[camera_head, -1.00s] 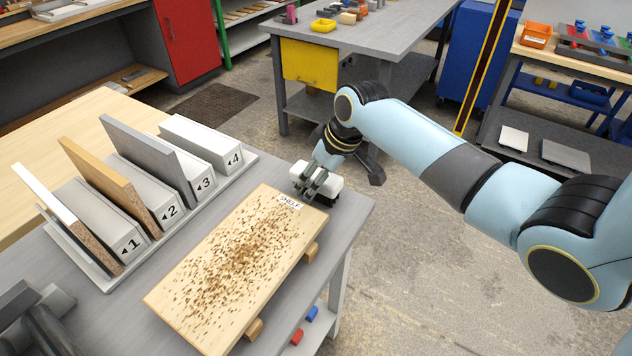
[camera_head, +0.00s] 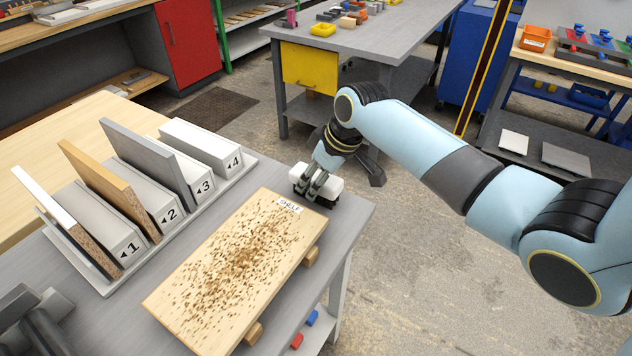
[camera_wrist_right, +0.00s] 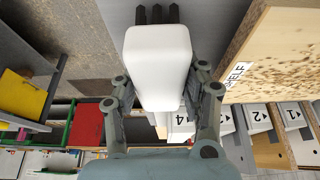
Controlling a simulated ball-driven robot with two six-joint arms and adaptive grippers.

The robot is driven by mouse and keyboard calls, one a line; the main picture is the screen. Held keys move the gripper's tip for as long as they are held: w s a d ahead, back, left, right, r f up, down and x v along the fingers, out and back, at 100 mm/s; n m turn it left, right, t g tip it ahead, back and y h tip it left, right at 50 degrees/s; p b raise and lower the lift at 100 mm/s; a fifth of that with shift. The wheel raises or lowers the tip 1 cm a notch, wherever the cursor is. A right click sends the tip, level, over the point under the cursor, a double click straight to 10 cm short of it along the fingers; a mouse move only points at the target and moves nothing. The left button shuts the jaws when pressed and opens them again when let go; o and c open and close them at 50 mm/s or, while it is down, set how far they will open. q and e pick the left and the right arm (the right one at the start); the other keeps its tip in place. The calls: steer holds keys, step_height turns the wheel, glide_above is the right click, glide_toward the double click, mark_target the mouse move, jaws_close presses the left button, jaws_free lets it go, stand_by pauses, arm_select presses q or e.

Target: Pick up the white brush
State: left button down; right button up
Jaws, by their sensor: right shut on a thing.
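The white brush (camera_head: 329,185) has a white block body and dark bristles below. It is at the far right corner of the grey table, just beyond the board marked SHELF. My right gripper (camera_head: 314,187) is shut on the brush. In the right wrist view the white brush (camera_wrist_right: 158,62) lies between the fingers of the right gripper (camera_wrist_right: 160,105), and its dark bristles show at the top. I cannot tell whether the bristles touch the table. My left gripper (camera_head: 35,318) shows only in part at the lower left corner, and its fingertips cannot be made out.
The SHELF board (camera_head: 238,265), covered with brown chips, lies on wooden battens close to the brush. A rack (camera_head: 105,285) with numbered slots and upright boards stands at the left. Red and blue blocks lie below the table's right edge.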

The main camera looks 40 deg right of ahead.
mark_target(316, 174)
step_height(316, 174, up, 4)
steer(key=shift+r, duration=0.1)
steer(key=s+d+r, duration=0.7)
steer(key=s, duration=0.2)
steer(key=shift+d+b, duration=0.25)
steer(key=shift+b, duration=0.1)
steer(key=shift+f, duration=0.1)
